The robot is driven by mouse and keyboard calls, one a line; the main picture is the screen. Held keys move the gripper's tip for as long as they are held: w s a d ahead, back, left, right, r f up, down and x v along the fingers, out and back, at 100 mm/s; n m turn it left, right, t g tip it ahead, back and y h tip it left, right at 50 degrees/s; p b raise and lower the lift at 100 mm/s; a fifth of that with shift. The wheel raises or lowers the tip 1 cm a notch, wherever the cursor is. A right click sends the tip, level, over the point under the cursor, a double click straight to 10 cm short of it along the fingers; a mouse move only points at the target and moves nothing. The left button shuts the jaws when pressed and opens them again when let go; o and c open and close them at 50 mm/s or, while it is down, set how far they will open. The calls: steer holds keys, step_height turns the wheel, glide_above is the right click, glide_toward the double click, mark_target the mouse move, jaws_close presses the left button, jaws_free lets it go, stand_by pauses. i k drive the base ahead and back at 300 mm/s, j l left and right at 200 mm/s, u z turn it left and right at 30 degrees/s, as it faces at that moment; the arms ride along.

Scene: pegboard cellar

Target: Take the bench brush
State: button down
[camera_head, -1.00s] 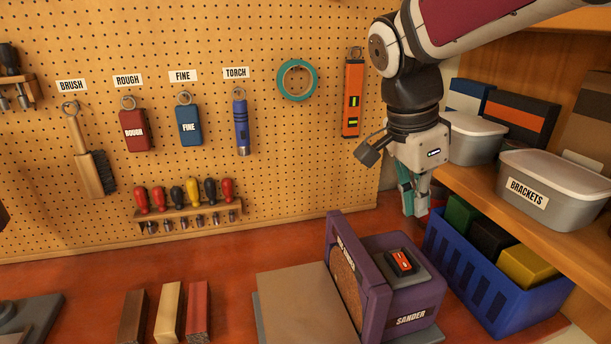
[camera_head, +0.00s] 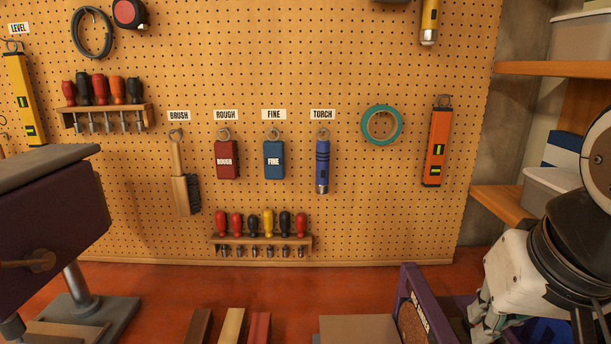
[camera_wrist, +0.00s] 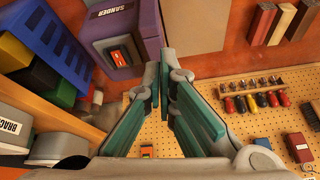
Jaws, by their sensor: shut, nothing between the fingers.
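The bench brush (camera_head: 184,190) hangs on the pegboard below the BRUSH label, by a ring at the top of its wooden handle. Its dark bristles face right.
The rough block (camera_head: 227,160), fine block (camera_head: 274,160) and torch (camera_head: 322,166) hang right of the brush. A screwdriver rack (camera_head: 262,243) is mounted below. The purple sander (camera_head: 408,290) stands on the red bench near my arm. A purple machine (camera_head: 55,215) stands at the left.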

mark_target(185, 196)
steer(key=j+z, duration=0.2)
steer(key=j, duration=0.7)
steer(key=j+z, duration=0.15)
steer(key=j, duration=0.75)
steer(key=k+j+z, duration=0.2)
steer(key=j, duration=0.65)
steer(key=i, duration=0.05)
